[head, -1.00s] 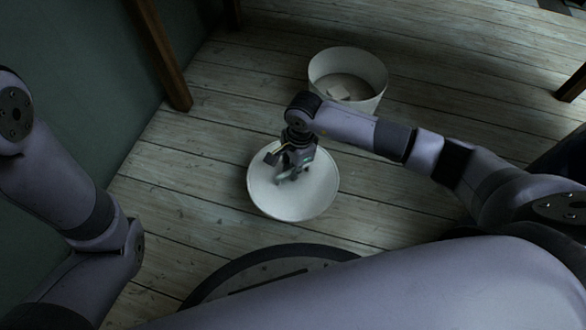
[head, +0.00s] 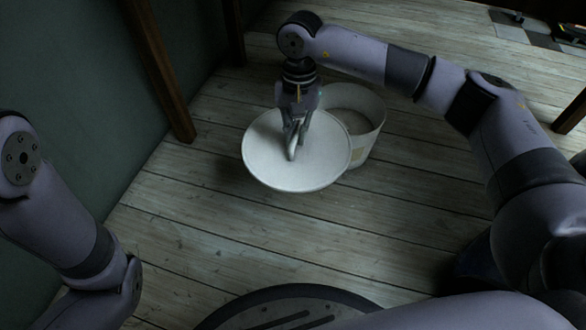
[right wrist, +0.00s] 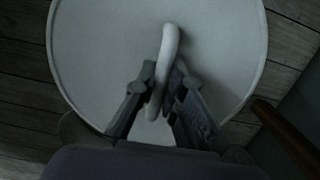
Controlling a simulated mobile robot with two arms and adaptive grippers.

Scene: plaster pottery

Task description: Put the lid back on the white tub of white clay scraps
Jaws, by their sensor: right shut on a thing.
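The white round lid (head: 270,160) hangs in the air in the head view, in front of and to the left of the tub. My right gripper (head: 294,145) is shut on the lid's raised handle. The right wrist view shows the lid (right wrist: 100,50) filling most of the frame, with the curved handle (right wrist: 168,55) between the fingers of my right gripper (right wrist: 160,105). The white tub (head: 365,140) stands open on the floor, its left part hidden behind the lid and my gripper. My left gripper is out of view; only my left arm shows.
The floor is pale wooden planks (head: 200,220), clear in front of the lid. A dark green wall (head: 70,80) with wooden posts (head: 160,70) stands at the left. A checkered mat or tile (head: 530,32) lies at the far right.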

